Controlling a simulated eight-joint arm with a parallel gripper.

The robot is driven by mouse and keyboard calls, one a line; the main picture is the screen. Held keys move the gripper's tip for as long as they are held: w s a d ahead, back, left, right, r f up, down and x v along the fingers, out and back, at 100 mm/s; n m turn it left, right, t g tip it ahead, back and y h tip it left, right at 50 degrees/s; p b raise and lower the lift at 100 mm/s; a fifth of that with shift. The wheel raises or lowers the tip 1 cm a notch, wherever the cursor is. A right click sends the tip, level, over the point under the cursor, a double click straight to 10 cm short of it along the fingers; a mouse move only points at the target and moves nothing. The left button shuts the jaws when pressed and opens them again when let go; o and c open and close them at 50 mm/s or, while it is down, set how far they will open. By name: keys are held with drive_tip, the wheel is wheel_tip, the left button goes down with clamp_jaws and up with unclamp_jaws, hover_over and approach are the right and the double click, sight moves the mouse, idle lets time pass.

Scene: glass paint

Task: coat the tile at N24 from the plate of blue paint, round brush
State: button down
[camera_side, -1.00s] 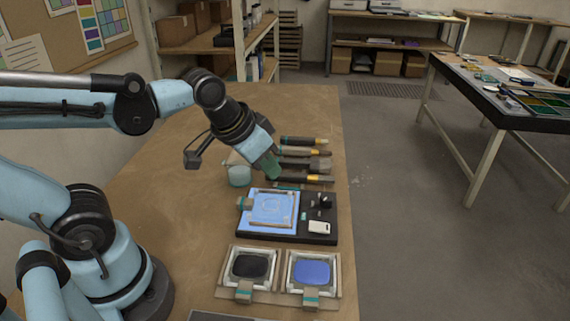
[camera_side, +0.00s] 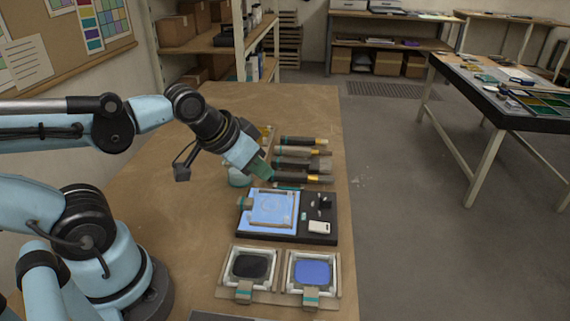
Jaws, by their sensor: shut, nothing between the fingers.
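The plate of blue paint (camera_side: 313,272) lies in a pale square frame at the front right of the bench. A light blue framed panel (camera_side: 273,209) lies on a black board behind it; I cannot read any N24 mark, so I cannot tell which tile is meant. Several brushes (camera_side: 303,166) lie side by side behind the board; I cannot tell which is round. My gripper (camera_side: 267,176), with green fingertips, is shut and empty. It points down at the left ends of the nearer brushes and partly hides them. Whether it touches one is unclear.
A plate of black paint (camera_side: 250,266) lies left of the blue one. A pale teal cup (camera_side: 239,176) stands beside my gripper, partly hidden. Small items, including a white block (camera_side: 319,227), lie on the black board (camera_side: 319,239).

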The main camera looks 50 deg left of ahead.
drive_tip(key=c, duration=1.8)
unclamp_jaws()
drive_tip(key=shift+o, duration=2.3)
drive_tip(key=shift+w+a, duration=0.2)
drive_tip(key=shift+w, duration=0.05)
drive_tip(key=shift+o, duration=0.7)
drive_tip(key=w+a+f+m+g+h, duration=0.1)
drive_tip(key=w+a+m+g+h, duration=0.1)
drive_tip(key=w+a+m, duration=0.2)
drive_tip(key=shift+w+a+f, duration=0.15)
drive_tip(key=shift+w+a, duration=0.55)
drive_tip(key=shift+w, duration=0.45)
drive_tip(key=m+h, duration=0.3)
drive_tip(key=m, duration=0.1)
approach(285, 173)
drive_tip(key=shift+w+d+r, duration=0.15)
drive_tip(key=shift+d, duration=0.3)
drive_tip(key=shift+w+d+r, duration=0.15)
drive_tip(key=shift+d, duration=0.3)
drive_tip(key=shift+w+a+f+m, duration=0.15)
drive_tip(key=shift+a+f+m, duration=0.25)
drive_tip(key=shift+m, duration=0.1)
drive_tip(key=shift+s+a+f+x, duration=0.1)
drive_tip(key=shift+x, duration=1.2)
drive_tip(key=shift+s+a+f+x, duration=0.1)
drive_tip(key=shift+x, duration=1.25)
drive_tip(key=shift+s+a+f+x, duration=0.1)
drive_tip(key=shift+x, duration=1.2)
